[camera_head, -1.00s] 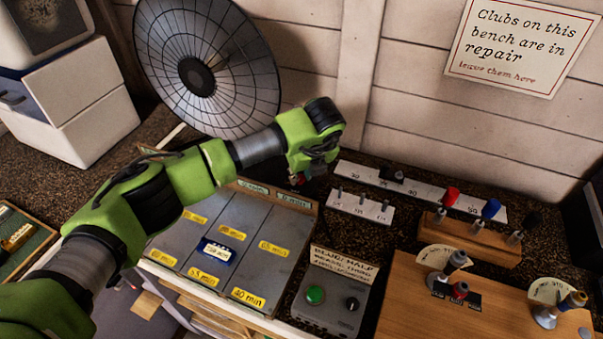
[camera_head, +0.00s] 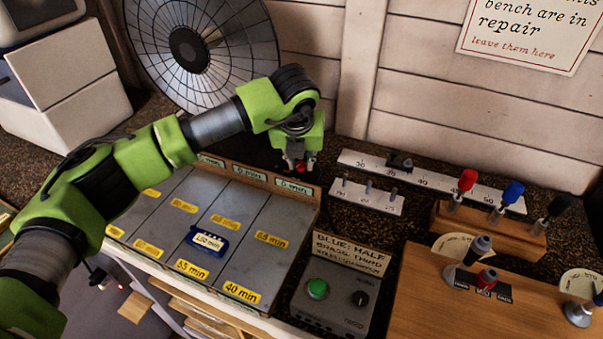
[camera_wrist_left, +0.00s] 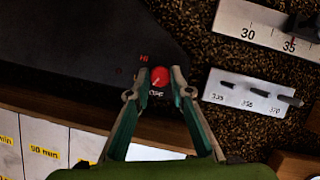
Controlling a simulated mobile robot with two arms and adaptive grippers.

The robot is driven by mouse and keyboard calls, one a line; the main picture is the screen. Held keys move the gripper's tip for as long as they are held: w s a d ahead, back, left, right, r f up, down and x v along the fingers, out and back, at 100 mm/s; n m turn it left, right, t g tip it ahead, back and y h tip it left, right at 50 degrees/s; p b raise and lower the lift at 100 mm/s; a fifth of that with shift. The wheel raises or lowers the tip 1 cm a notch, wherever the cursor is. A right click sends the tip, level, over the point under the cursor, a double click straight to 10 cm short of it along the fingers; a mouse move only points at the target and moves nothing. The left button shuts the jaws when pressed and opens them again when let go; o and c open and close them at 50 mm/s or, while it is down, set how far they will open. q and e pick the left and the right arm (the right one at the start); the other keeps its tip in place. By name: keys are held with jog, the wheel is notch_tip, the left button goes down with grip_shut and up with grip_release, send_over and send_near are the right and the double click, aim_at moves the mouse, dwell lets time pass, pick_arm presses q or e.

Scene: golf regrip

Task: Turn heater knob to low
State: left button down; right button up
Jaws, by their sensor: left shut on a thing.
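The heater knob (camera_wrist_left: 159,76) is small, round and red, on a dark panel (camera_wrist_left: 90,45) in the left wrist view. "HI" is printed at its upper left and what reads as "OFF" just below it. A pale mark shows on its face, but its exact setting is hard to tell. My left gripper (camera_wrist_left: 159,84) points down at the panel with its fingertips shut on the knob's two sides. In the head view, the knob (camera_head: 301,167) shows as a red spot under the left gripper (camera_head: 298,163). My right gripper is not in view.
A large round mesh dish (camera_head: 190,45) stands behind my left arm. A sectioned grey tray (camera_head: 262,235) with minute labels lies in front. A grey box (camera_head: 335,300) with a green button stands to the right of it. Rulers and a wooden tool rack (camera_head: 490,232) lie farther right.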

pick_arm(q)
jog(key=m+b, duration=0.1)
jog(key=m+h+b, duration=0.1)
jog(key=b, duration=0.1)
jog(key=shift+w+a+f+m, duration=0.1)
jog(key=shift+a+f+m, duration=0.1)
jog(key=shift+m, duration=0.1)
jog(key=shift+r+m+g+h+b, duration=0.15)
jog(key=shift+m+h+b, duration=0.15)
jog(key=shift+m+b, duration=0.4)
jog(key=shift+r+m+g+h+b, duration=0.15)
jog(key=shift+m+h+b, duration=0.25)
jog(key=shift+m, duration=0.8)
jog(key=c, duration=1.8)
grip_release()
jog(key=v, duration=1.2)
jog(key=shift+w, duration=0.1)
